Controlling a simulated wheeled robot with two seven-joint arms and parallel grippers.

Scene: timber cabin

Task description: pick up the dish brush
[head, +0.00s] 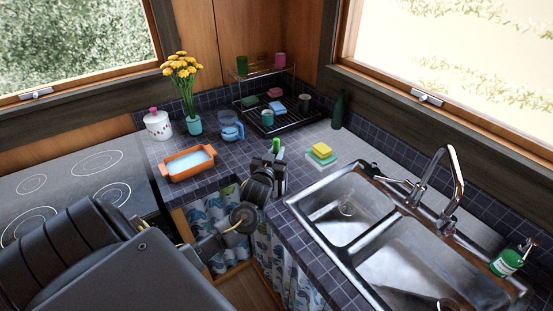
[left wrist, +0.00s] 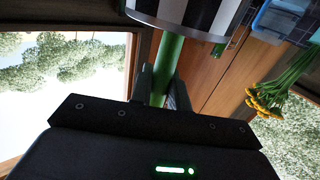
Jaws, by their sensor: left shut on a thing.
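My left gripper (head: 272,162) is over the counter corner, in front of the dish rack. It is shut on a green handle, which I take to be the dish brush (head: 277,145); only its green tip shows above the fingers in the head view. In the left wrist view the dish brush's green handle (left wrist: 167,65) runs between the fingers of my left gripper (left wrist: 162,92). The rest of the brush is hidden by the gripper in the head view. My right gripper is not in view.
An orange baking dish (head: 188,162), a blue-and-clear jug (head: 230,128) and a flower vase (head: 193,125) stand left of the gripper. The dish rack (head: 285,122) is behind. Sponges (head: 321,152) lie right, beside the double sink (head: 345,205). A green bottle (head: 338,110) stands behind them.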

